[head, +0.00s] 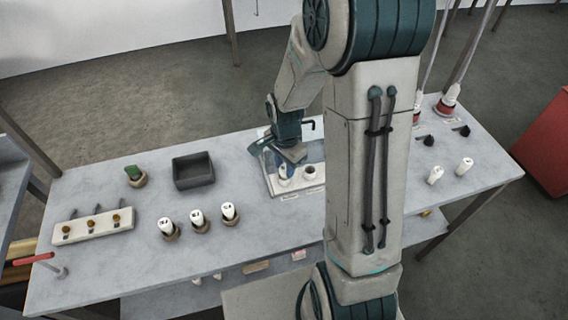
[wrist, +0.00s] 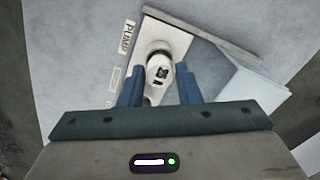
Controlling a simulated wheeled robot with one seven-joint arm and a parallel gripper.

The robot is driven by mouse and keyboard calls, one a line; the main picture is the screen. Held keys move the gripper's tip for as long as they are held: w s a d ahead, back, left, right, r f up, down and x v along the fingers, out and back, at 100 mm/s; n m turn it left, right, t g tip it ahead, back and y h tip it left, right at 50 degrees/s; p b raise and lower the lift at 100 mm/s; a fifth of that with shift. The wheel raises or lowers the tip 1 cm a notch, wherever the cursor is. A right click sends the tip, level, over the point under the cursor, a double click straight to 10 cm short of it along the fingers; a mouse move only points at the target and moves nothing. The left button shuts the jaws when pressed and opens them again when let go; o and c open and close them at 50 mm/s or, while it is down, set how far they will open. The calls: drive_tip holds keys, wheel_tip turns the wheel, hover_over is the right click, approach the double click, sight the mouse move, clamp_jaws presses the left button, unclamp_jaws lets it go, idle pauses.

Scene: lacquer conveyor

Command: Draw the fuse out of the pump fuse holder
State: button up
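My gripper (wrist: 160,80) points down at the pump fuse holder. Its two blue fingers are apart, one on each side of a white fuse (wrist: 159,68). A narrow gap seems to show beside the fuse, so I see no clear grip. The fuse sits upright in the holder's round seat, on a pale base plate (wrist: 182,38). A label reading PUMP (wrist: 125,38) lies to its left. In the head view my gripper (head: 291,158) is above the holder's base (head: 272,182), and partly hides the fuse (head: 284,173). A second round seat (head: 310,173) is beside it.
A clear panel (wrist: 245,80) stands close right of the fingers in the wrist view. On the table (head: 120,255) are a dark open bin (head: 193,171), several white fuses in brown seats (head: 197,218), a green piece (head: 134,173) and two loose white pieces (head: 436,175).

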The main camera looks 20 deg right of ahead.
sight(285, 167)
clamp_jaws()
drive_tip(key=shift+r+p, duration=2.05)
drive_tip(key=shift+r, duration=0.9)
drive_tip(key=shift+r+p, duration=1.05)
drive_tip(key=shift+r, duration=0.45)
